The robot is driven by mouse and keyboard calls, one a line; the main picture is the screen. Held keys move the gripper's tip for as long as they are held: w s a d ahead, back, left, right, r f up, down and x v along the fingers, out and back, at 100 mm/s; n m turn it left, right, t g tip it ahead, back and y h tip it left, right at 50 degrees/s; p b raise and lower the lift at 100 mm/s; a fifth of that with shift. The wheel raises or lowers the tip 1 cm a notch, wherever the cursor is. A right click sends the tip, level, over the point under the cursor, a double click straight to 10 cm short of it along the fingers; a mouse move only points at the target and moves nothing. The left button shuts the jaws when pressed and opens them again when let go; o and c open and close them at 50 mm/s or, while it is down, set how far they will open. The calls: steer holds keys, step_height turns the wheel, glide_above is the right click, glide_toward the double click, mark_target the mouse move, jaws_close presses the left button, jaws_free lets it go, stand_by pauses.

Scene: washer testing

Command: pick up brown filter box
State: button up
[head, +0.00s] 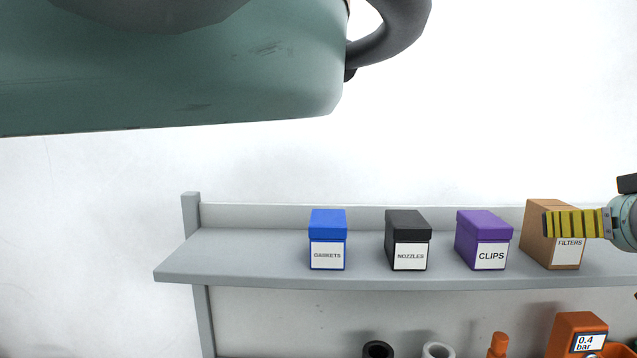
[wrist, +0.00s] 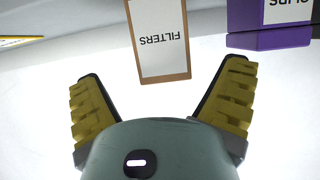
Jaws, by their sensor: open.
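The brown filter box (head: 537,240), with a white label reading FILTERS, stands on the grey shelf at the right end of the row. My gripper (head: 549,224) is at the right in the head view, and its yellow finger covers part of the box's upper front. In the wrist view the filter box (wrist: 160,40) appears upside down at the top middle. My two yellow ribbed fingers (wrist: 165,85) are spread wide, with the near end of the box between and just beyond their tips. Nothing is held. I cannot tell whether a finger touches the box.
On the grey shelf (head: 240,265) stand a blue GASKETS box (head: 328,224), a black NOZZLES box (head: 408,222) and a purple CLIPS box (head: 483,224). The purple box (wrist: 270,38) is close beside the filter box. Below are an orange gauge (head: 578,335) and rings.

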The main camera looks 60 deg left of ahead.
steer(key=a+p, duration=0.1)
steer(key=w+a+p, duration=0.1)
steer(key=shift+a+p, duration=0.15)
steer(key=shift+p, duration=0.25)
steer(key=shift+f+p+x, duration=0.2)
steer(key=shift+p+x, duration=0.35)
steer(key=shift+x, duration=0.5)
steer(key=shift+c, duration=0.4)
steer(key=c, duration=1.2)
steer(key=shift+w+r+b, duration=0.1)
steer(key=shift+r+b, duration=0.1)
steer(key=shift+b, duration=0.15)
steer(key=shift+c, duration=0.2)
